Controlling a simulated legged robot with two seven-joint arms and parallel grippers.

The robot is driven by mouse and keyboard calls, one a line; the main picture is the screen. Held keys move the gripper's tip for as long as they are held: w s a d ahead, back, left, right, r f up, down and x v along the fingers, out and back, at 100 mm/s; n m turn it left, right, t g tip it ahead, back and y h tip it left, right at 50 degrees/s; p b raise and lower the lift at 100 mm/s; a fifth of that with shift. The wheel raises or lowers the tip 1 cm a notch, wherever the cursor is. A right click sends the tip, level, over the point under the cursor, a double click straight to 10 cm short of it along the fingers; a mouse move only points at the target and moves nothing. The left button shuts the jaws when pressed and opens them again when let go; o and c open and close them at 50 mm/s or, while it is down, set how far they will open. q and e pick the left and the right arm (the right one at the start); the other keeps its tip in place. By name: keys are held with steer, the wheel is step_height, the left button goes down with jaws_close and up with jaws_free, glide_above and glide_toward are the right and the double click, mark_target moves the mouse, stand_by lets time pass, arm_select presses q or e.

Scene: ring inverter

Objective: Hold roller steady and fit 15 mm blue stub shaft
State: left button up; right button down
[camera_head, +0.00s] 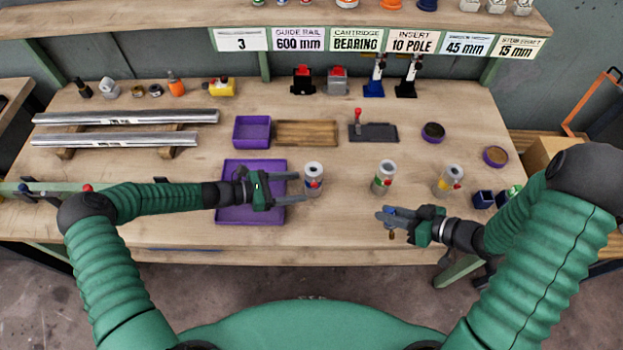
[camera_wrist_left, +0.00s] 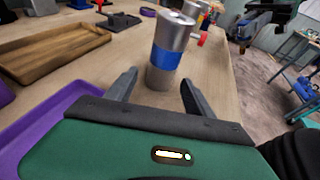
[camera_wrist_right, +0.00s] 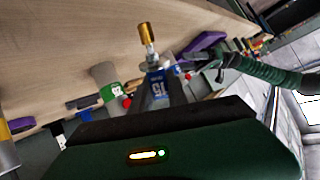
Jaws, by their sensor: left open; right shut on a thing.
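A grey metal roller (camera_head: 314,172) with a blue band stands upright on the bench. My left gripper (camera_head: 296,188) is open beside it. In the left wrist view the blue-banded roller (camera_wrist_left: 172,62) stands at the mouth of the spread fingers; I cannot tell whether they touch it. My right gripper (camera_head: 387,213) is shut on the blue stub shaft (camera_wrist_right: 157,84), held near the bench's front edge. In the right wrist view its blue part is marked 15, and a brass-coloured end sticks out beyond the fingers. The gripper body hides part of it.
A green-banded roller (camera_head: 385,178) and a yellow-banded roller (camera_head: 449,181) stand to the right. A purple tray (camera_head: 236,213) lies under my left gripper. A wooden tray (camera_head: 306,133) and small dark bins (camera_head: 484,199) are nearby. Bare bench lies between the rollers.

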mark_target(309, 186)
arm_select(q)
steer(key=b+x, duration=0.1)
steer(key=x, duration=0.4)
steer(key=shift+d+r, duration=0.1)
steer(key=shift+d, duration=0.15)
arm_select(e)
steer(key=shift+d+f, duration=0.45)
steer(key=shift+f, duration=0.4)
arm_select(q)
steer(key=shift+a, duration=0.1)
arm_select(e)
steer(key=shift+a, duration=0.1)
arm_select(q)
steer(key=shift+a, duration=0.15)
steer(key=shift+c, duration=0.4)
arm_select(e)
steer(key=shift+a+r, duration=0.1)
steer(key=shift+a, duration=0.05)
arm_select(q)
steer(key=c, duration=0.8)
arm_select(e)
steer(key=shift+w, duration=0.1)
